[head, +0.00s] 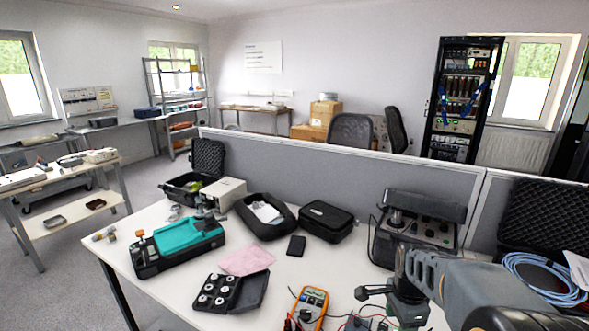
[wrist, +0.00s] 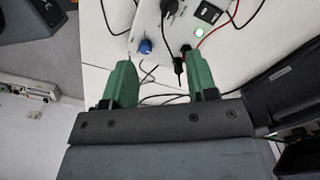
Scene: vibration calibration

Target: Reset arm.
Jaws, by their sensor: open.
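My gripper (wrist: 158,66) shows in the wrist view with its two green fingers apart and nothing between them. Beyond the fingertips is a pale panel (wrist: 190,22) with a blue knob, a lit green button, a black switch and black and red leads. I cannot tell whether a fingertip touches the panel or leads. In the head view my grey arm (head: 465,285) reaches in from the lower right over the white table (head: 185,290), with its end low near the front right.
An orange multimeter (head: 310,305) with leads lies left of my arm. An open black case of weights (head: 218,292), a pink cloth (head: 246,260), a teal-topped device (head: 178,247) and black cases (head: 327,220) stand further left. A control box (head: 413,240) stands behind. A grey partition (head: 345,180) closes the back.

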